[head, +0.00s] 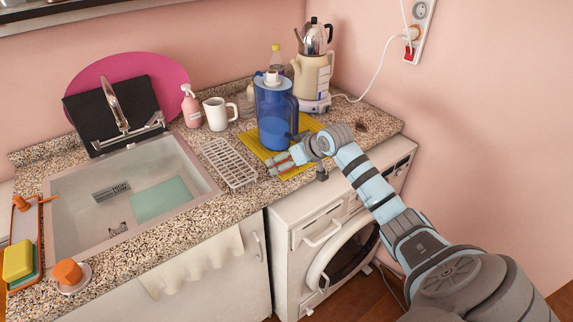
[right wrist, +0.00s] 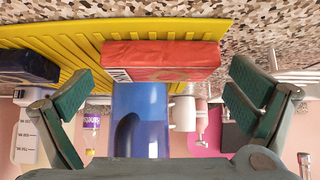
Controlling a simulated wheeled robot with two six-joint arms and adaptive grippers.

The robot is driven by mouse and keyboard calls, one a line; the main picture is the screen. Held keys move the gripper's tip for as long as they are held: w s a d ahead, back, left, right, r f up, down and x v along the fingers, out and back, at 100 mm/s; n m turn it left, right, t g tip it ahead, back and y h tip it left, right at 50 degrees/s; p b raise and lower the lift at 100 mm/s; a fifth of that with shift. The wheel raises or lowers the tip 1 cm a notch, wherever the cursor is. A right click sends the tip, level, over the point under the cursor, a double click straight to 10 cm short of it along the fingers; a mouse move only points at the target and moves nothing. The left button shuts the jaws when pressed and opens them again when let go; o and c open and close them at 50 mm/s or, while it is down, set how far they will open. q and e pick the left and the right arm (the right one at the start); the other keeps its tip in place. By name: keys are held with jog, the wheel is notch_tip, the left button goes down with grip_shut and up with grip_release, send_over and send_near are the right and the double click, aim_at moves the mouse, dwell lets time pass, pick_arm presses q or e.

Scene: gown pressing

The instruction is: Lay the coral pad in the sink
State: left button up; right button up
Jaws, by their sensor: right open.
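The coral pad (right wrist: 160,61) is a red-coral block with dark and pale print on its side. It lies on the ribbed yellow mat (right wrist: 62,50), and in the head view only a little reddish colour shows beside my gripper. My right gripper (head: 284,160) is over the front of the mat; in the right wrist view its fingers (right wrist: 163,78) are wide apart on either side of the pad, with gaps at both sides. The sink (head: 75,214) is at the left and holds a flat teal piece (head: 160,199). My left gripper is out of view.
A blue jug (head: 273,115) stands on the mat right behind the gripper. A white rack (head: 229,163) lies between mat and sink. A mug (head: 217,113) and pink bottle (head: 191,107) stand behind it. The tap (head: 115,103) rises at the sink's back.

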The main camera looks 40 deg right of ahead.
jog(key=c, duration=1)
jog(key=shift+c, duration=0.2)
jog(key=shift+r, duration=0.1)
